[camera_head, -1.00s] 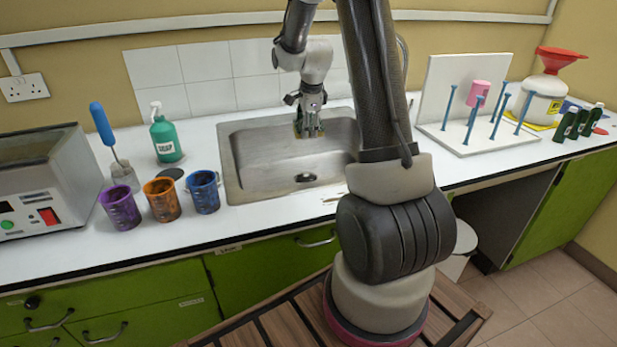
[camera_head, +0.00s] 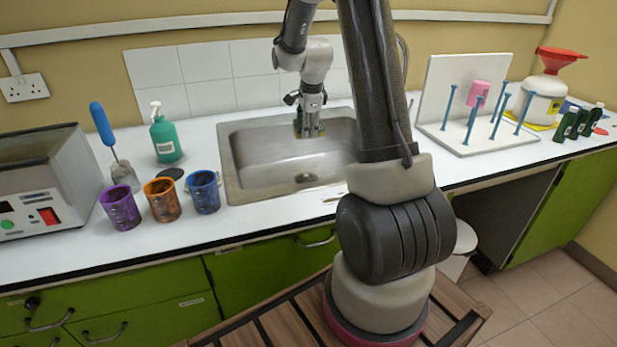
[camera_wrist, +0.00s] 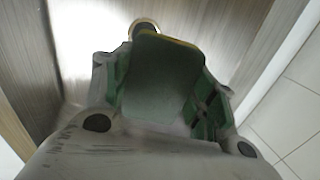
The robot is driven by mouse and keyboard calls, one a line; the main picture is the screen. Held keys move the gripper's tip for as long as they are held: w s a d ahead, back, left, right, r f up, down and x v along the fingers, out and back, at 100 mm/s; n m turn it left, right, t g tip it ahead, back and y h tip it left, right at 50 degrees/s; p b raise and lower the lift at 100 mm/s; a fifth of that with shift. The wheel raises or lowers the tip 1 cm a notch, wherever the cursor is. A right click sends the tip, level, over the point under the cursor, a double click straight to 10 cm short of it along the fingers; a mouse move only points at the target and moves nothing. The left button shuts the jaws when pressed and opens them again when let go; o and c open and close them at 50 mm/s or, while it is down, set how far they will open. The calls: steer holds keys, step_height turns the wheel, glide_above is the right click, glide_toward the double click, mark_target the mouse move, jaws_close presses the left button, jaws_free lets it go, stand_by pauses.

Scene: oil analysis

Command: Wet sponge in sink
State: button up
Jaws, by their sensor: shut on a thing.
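My gripper (camera_head: 309,132) points down over the far part of the metal sink (camera_head: 262,165). It is shut on the sponge, which shows in the wrist view as a green pad (camera_wrist: 160,78) with a thin yellow edge, held between the green-lined fingers. In the head view the sponge is mostly hidden by the fingers. In the wrist view the sink drain (camera_wrist: 143,27) shows just beyond the sponge's edge. I see no running water, and I cannot tell whether the sponge is wet.
Purple, orange and blue cups (camera_head: 204,191) stand left of the sink, with a green soap bottle (camera_head: 165,138) behind them. A white peg rack (camera_head: 478,135) with a pink cup stands to the right. A tiled wall (camera_head: 205,80) is close behind the sink.

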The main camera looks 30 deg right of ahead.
steer(key=shift+r, duration=0.15)
stand_by(0.3)
steer(key=shift+r, duration=1.9)
steer(key=shift+d, duration=0.15)
